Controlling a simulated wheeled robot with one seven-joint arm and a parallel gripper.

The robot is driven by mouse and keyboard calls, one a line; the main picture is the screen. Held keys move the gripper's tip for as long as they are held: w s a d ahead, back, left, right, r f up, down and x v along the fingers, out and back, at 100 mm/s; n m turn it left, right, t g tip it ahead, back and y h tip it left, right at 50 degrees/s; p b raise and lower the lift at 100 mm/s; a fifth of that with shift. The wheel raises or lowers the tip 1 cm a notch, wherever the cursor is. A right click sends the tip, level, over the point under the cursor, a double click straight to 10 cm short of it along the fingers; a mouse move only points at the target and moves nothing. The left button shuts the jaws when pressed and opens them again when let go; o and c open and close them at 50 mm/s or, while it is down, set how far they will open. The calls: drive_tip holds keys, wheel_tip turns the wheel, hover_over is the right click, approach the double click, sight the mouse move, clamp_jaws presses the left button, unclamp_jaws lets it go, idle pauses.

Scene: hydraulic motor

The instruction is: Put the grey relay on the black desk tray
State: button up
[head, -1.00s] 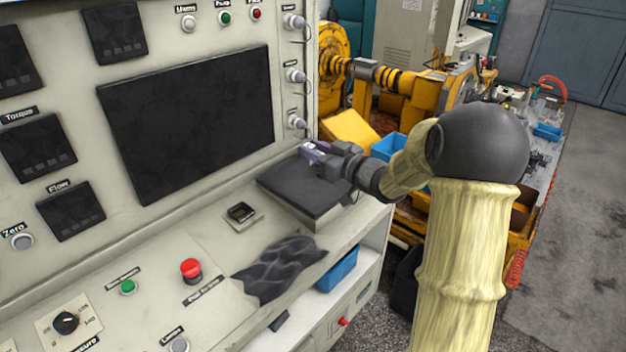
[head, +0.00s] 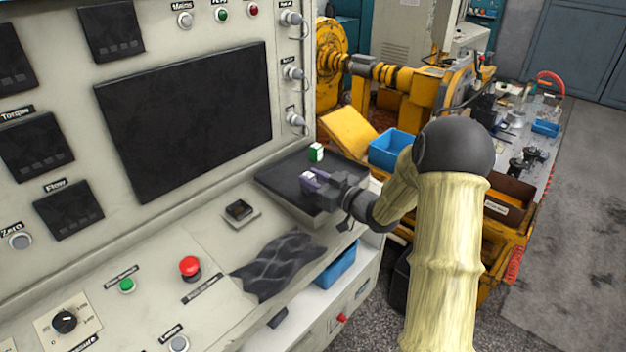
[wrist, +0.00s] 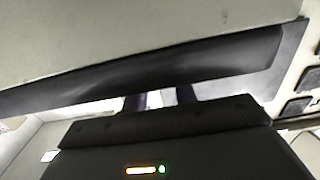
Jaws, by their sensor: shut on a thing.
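The black desk tray (head: 278,184) lies on the console ledge below the dark screen in the head view. My gripper (head: 312,182) is over the tray's middle, shut on a small pale piece, the grey relay (head: 308,176). The relay is partly hidden by the purplish fingers, and I cannot tell whether it touches the tray. In the wrist view my gripper's fingers (wrist: 160,97) show in part behind its dark body; the relay is not distinguishable there.
A small green and white box (head: 316,152) stands on the tray's far part. A black cloth (head: 278,266) and a small dark square device (head: 239,210) are nearer. A red button (head: 189,266) stands up from the console. A blue bin (head: 389,149) is beyond the tray.

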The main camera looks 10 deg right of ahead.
drive_tip(key=shift+f, duration=0.15)
drive_tip(key=shift+f, duration=0.1)
drive_tip(key=o, duration=1)
drive_tip(key=shift+c, duration=0.2)
drive_tip(key=shift+s+d, duration=0.1)
drive_tip(key=shift+d, duration=0.05)
drive_tip(key=b+v, duration=0.2)
drive_tip(key=v, duration=0.9)
drive_tip(key=shift+s+d, duration=0.15)
drive_tip(key=shift+s, duration=0.2)
drive_tip(key=shift+w, duration=0.1)
